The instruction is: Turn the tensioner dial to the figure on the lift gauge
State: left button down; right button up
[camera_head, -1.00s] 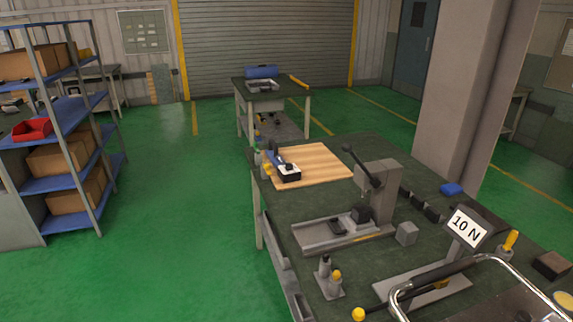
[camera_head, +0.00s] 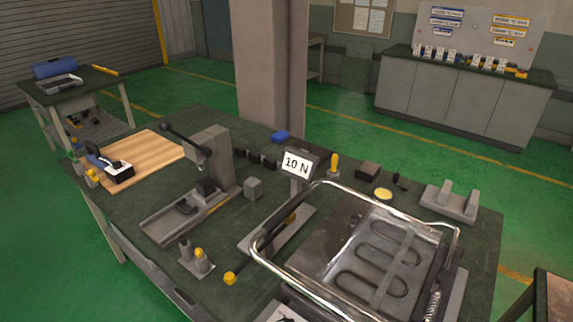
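The lift gauge (camera_head: 297,164) is a small display on a post on the green-topped workbench, and it reads "10 N". It stands behind a metal plate with a yellow-knobbed lever (camera_head: 230,278). To its right is a metal tray with a looped heating element (camera_head: 372,262), framed by a chrome tube. A coil spring (camera_head: 433,298) shows at the tray's right front corner. I cannot make out a tensioner dial with certainty. Neither of my grippers shows in the head view.
A lever press (camera_head: 215,160) and a wooden board (camera_head: 150,155) are on the bench's left part. A grey bracket (camera_head: 450,201) is at its right end. A pillar (camera_head: 270,70) rises behind the bench. Green floor is open between the bench and the back cabinets (camera_head: 450,97).

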aim_at(117, 165)
jog(key=i+j, duration=0.15)
jog(key=j, duration=0.3)
jog(key=i+j, duration=0.1)
jog(key=j, duration=0.35)
jog(key=i+j, duration=0.15)
jog(key=j, duration=0.25)
